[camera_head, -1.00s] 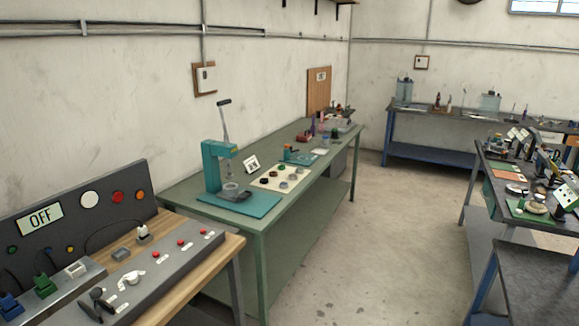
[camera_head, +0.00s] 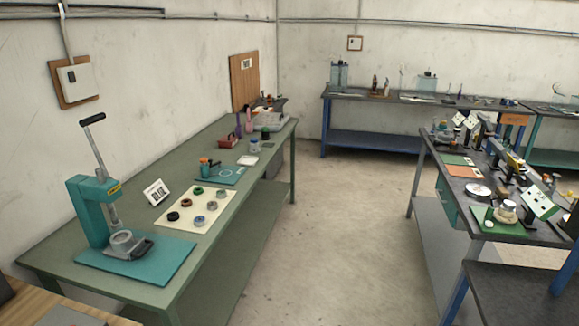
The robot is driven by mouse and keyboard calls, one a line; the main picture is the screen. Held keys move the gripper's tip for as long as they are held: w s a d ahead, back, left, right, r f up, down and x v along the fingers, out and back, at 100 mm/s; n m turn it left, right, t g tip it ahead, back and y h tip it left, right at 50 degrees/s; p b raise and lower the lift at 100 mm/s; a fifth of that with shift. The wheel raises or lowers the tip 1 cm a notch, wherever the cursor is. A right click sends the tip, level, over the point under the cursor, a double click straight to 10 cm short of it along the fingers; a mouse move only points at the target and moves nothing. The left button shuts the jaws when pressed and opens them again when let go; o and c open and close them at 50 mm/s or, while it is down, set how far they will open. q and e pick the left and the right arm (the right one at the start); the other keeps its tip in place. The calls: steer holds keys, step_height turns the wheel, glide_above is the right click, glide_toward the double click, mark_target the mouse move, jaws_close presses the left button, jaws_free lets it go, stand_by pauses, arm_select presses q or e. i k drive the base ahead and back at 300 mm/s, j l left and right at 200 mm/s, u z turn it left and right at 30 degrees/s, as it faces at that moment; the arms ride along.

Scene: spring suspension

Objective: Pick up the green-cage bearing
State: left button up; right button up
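Several small ring-shaped bearings sit on a cream mat (camera_head: 170,225) on the green workbench at the left. A bearing with green on it (camera_head: 198,191) sits at the mat's far edge. A dark bearing (camera_head: 173,216), a brownish one (camera_head: 186,202), a bluish one (camera_head: 199,221) and greyish ones (camera_head: 211,206) are near it. They are small, so cage details are hard to make out. Neither of my grippers is in view.
A teal lever press (camera_head: 90,210) stands on a teal mat (camera_head: 165,265) at the bench's near end. A small sign (camera_head: 157,192) stands behind the cream mat. Open floor (camera_head: 330,240) lies between this bench and the cluttered dark bench (camera_head: 470,185) at right.

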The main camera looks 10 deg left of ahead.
mark_target(222, 194)
steer(key=i+j+z, duration=0.1)
steer(key=i+z, duration=0.25)
steer(key=i, duration=1.25)
steer(key=i+z, duration=0.25)
steer(key=i, duration=1.15)
steer(key=u, duration=2.95)
steer(key=k+l, duration=0.05)
steer(key=l, duration=0.05)
